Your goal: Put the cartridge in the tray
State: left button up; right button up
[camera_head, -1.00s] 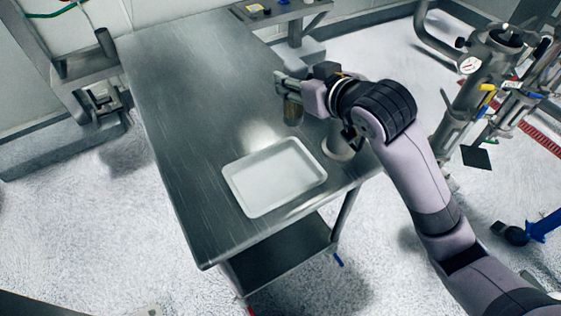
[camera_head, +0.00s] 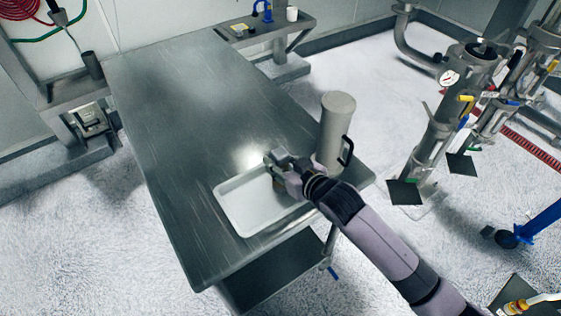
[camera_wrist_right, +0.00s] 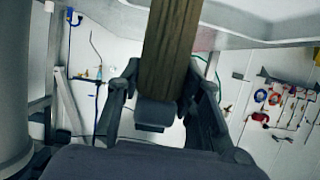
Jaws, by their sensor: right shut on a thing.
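The white tray (camera_head: 237,213) lies on the near part of the steel table. My right gripper (camera_head: 273,160) is over the tray's far right side in the head view. It is shut on the cartridge, a long brown piece (camera_wrist_right: 168,60) that runs up between the fingers in the right wrist view. In the head view the gripper hides most of the cartridge, and I cannot tell whether it touches the tray floor. My left gripper is not in view.
A tall grey canister (camera_head: 336,125) with a black handle stands right of my gripper, close to it. The steel table (camera_head: 180,100) is bare beyond the tray. Metal equipment (camera_head: 437,130) stands on the floor at right.

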jog(key=shift+f, duration=0.15)
jog(key=shift+f, duration=0.15)
jog(key=o, duration=1.3)
